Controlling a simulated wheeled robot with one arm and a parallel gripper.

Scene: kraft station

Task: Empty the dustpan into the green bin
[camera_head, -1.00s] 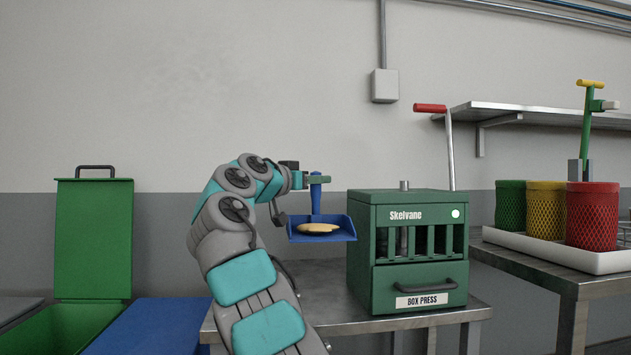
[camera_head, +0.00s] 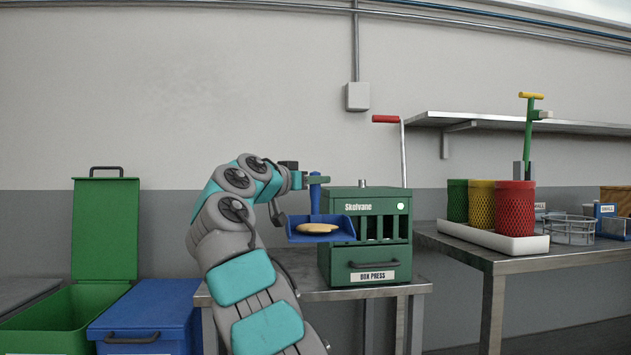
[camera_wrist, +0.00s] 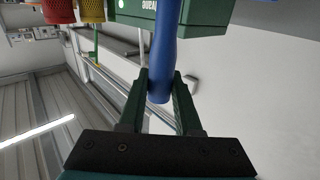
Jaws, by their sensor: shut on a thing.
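My gripper (camera_head: 315,180) is shut on the upright blue handle of the dustpan (camera_head: 291,236), held level in front of the box press. A pale tan, flat pile (camera_head: 317,228) lies in the pan. The wrist view shows the blue handle (camera_wrist: 161,60) between the dark green fingers of my gripper (camera_wrist: 160,92); the pan itself is not clear there. The green bin (camera_head: 62,318) stands at the lower left with its lid (camera_head: 105,228) raised against the wall. Its inside is only partly visible, and the dustpan is well to its right.
A blue bin (camera_head: 146,312) with a closed lid stands between the green bin and the metal table (camera_head: 310,293). The green box press (camera_head: 367,262) with a red-handled lever is on that table. Mesh cups on a white tray (camera_head: 492,238) stand on the right table.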

